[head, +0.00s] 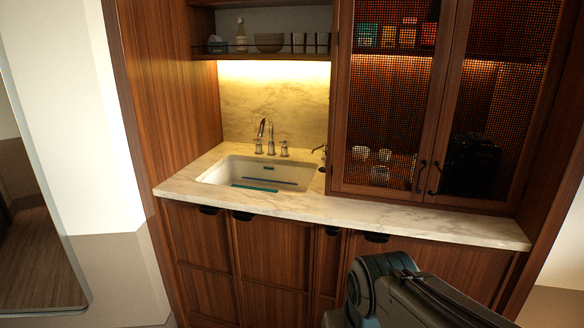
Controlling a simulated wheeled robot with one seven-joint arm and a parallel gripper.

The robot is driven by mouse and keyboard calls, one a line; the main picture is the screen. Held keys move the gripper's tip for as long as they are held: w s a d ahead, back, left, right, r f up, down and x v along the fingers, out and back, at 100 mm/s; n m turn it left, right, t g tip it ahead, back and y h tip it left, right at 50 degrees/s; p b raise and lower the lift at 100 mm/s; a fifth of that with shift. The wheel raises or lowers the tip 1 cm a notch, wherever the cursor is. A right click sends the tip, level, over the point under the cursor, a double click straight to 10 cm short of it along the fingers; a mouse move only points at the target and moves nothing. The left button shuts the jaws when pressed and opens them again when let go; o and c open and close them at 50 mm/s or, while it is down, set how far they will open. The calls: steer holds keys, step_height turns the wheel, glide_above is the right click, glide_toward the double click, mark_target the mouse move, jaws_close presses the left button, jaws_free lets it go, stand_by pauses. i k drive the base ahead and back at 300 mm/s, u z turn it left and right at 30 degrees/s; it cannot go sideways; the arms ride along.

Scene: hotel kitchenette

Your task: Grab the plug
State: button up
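I cannot make out a plug for certain. A small dark spot (322,169) lies on the counter just right of the sink; it is too small to identify. The white sink (212,176) is set into the marble counter, and a teal strip (254,188) shows along its near side. The sink's floor is partly hidden by its front rim. Part of my arm shows at the bottom right, in front of the lower cabinets, but my gripper is out of view.
A faucet (271,138) with handles stands behind the sink, and a smaller spout (319,148) is at its right. The marble counter (420,217) is clear to the right. Mesh-door cabinets (395,120) rise above it. A shelf with bowls (269,43) hangs above the sink.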

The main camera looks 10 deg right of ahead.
mark_target(322, 170)
steer(key=u, duration=0.75)
steer(key=i, duration=0.65)
steer(key=u, duration=0.5)
steer(key=i, duration=0.7)
steer(key=z, duration=0.85)
steer(key=i, duration=0.6)
steer(key=z, duration=0.7)
steer(key=i, duration=0.5)
